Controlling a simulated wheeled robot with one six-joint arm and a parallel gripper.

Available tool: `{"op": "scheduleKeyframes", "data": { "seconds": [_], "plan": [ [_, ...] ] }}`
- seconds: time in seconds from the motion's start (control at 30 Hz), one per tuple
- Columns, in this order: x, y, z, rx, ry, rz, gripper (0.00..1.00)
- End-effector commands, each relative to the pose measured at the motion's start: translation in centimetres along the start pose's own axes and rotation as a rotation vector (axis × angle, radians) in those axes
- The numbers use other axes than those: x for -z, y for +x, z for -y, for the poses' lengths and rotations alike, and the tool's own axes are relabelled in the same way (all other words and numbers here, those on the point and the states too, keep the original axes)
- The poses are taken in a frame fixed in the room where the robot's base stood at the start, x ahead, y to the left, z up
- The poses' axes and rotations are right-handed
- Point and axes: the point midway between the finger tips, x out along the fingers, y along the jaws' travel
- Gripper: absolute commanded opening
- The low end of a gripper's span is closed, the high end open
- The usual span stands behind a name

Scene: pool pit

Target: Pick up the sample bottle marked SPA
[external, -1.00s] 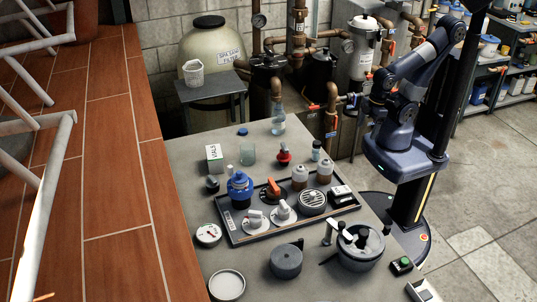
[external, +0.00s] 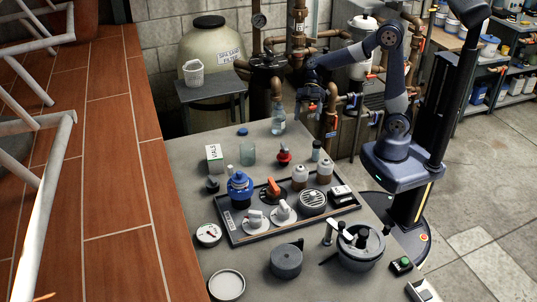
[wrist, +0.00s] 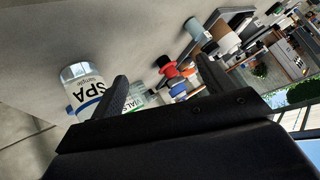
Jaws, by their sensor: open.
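The sample bottle marked SPA (wrist: 88,92) shows large in the wrist view, left of my fingers, with a white label and a blue band. In the external view the clear bottle (external: 278,122) stands upright near the far edge of the grey table (external: 185,160). My gripper (external: 311,102) is up to the right of that bottle, apart from it. In the wrist view my gripper (wrist: 162,69) is open, with nothing between its two dark fingers. The left finger partly overlaps the view towards the bottle.
A tray (external: 240,236) holds pump parts and several bottles. Copper pipes (external: 331,120) rise behind the table close to my gripper.

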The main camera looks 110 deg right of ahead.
Motion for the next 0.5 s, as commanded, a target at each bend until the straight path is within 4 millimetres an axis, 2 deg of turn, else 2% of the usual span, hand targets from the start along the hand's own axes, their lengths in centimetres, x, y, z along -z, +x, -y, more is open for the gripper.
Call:
{"op": "scheduleKeyframes", "data": {
  "seconds": [0.03, 0.2, 0.3, 0.4, 0.5],
  "plan": [
    [-0.3, -0.7, -2.2, -0.01, -0.033, -0.057, 0.76],
    [-0.4, -3.8, -7.3, -0.065, -0.184, -0.223, 0.76],
    [-0.8, -5.2, -9.4, -0.101, -0.253, -0.29, 0.76],
    [-1.0, -6.2, -10.6, -0.13, -0.3, -0.33, 0.76],
    [-0.8, -6.1, -11.0, -0.139, -0.321, -0.345, 0.76]
  ]
}}
